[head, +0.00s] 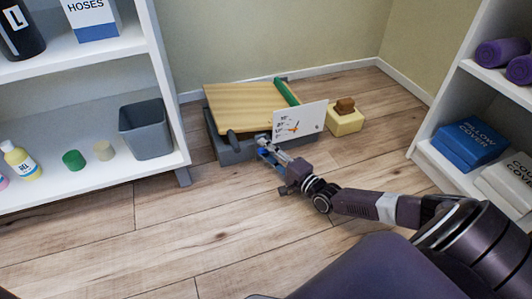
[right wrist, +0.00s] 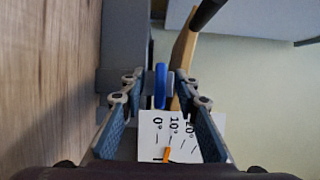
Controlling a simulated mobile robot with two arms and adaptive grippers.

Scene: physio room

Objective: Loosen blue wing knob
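The blue wing knob (right wrist: 160,85) stands on the grey base of a wooden tilt board (head: 240,103), seen edge-on in the right wrist view. My right gripper (right wrist: 157,88) is open, with one finger on each side of the knob and a visible gap to each. In the head view the right gripper (head: 266,150) is at the board's near side and mostly hides the knob. A white angle scale (head: 300,121) with an orange pointer is fixed beside it; the scale also shows in the right wrist view (right wrist: 185,150). My left gripper is not in view.
A yellow block with a brown top (head: 345,118) stands right of the board. A white shelf with a grey bin (head: 146,130) is at left, another shelf with blue covers (head: 468,146) at right. The wooden floor (head: 130,245) in front is clear.

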